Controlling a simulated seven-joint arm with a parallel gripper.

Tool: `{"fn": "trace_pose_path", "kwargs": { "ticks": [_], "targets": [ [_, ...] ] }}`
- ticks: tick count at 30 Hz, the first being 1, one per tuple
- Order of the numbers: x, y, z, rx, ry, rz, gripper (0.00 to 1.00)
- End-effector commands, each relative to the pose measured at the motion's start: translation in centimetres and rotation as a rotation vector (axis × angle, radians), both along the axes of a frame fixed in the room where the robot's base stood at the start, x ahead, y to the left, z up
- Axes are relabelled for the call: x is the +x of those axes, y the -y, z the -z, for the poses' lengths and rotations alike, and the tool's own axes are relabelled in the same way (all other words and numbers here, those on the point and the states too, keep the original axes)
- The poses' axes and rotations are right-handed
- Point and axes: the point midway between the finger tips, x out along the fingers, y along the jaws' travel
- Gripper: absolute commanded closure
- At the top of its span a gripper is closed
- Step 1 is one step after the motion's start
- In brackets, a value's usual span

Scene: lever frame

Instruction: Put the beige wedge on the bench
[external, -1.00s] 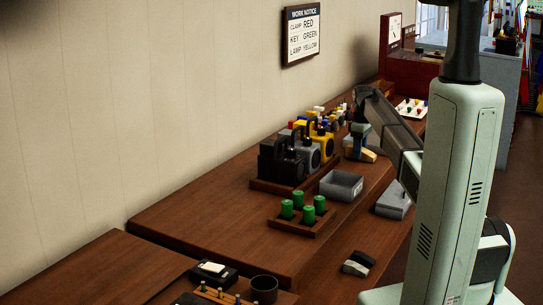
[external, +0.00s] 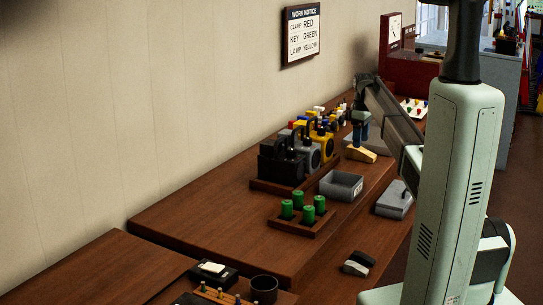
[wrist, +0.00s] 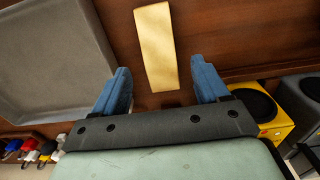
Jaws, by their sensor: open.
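The beige wedge (external: 361,154) lies on the brown wooden bench (external: 215,222), near the bench's front edge. In the wrist view the wedge (wrist: 155,48) is a long pale block on bare wood. My gripper (external: 361,129) is above the wedge in the external view, apart from it. In the wrist view its blue fingers (wrist: 160,82) are spread wide with nothing between them, and the wedge lies beyond the fingertips.
A large grey tray (wrist: 50,35) lies beside the wedge in the wrist view. A small grey bin (external: 341,186), a rack of green cylinders (external: 304,215) and a row of black, grey and yellow devices (external: 285,163) stand nearby. The bench's left part is clear.

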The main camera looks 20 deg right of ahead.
Motion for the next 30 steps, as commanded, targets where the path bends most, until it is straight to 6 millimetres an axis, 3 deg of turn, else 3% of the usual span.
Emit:
{"fn": "trace_pose_path", "kwargs": {
  "ticks": [6, 12, 19, 30],
  "targets": [
    [0.1, 0.0, -4.1, 0.000, 0.001, 0.000, 0.26],
    [0.1, 0.0, -6.6, 0.000, 0.000, 0.000, 0.26],
    [0.0, 0.0, -7.6, 0.000, 0.000, 0.000, 0.26],
    [-0.2, 0.6, -7.2, 0.001, 0.001, 0.009, 0.26]
  ]
}}
